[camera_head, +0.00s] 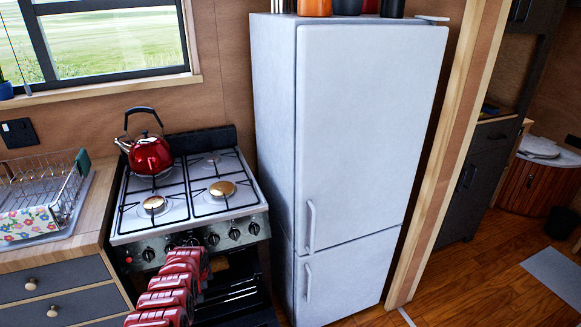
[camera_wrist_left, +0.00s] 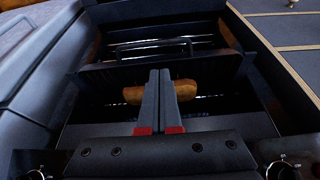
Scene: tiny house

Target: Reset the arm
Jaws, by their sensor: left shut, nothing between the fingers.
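My left arm, with red segments, reaches up from the bottom of the head view to the front of the stove (camera_head: 190,211). In the left wrist view my left gripper (camera_wrist_left: 159,72) has its two dark fingers pressed together, with nothing between them. Behind the fingers, a brown, loaf-like item (camera_wrist_left: 133,96) lies inside the open oven (camera_wrist_left: 100,105); the fingers hide its middle. I cannot tell whether the fingers touch it. My right gripper is in neither view.
A red kettle (camera_head: 151,155) stands on the back left burner. A white fridge (camera_head: 355,135) stands close to the right of the stove. A counter with drawers (camera_head: 65,305) and a dish rack (camera_head: 72,190) is on the left. Open wooden floor (camera_head: 480,275) lies at the right.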

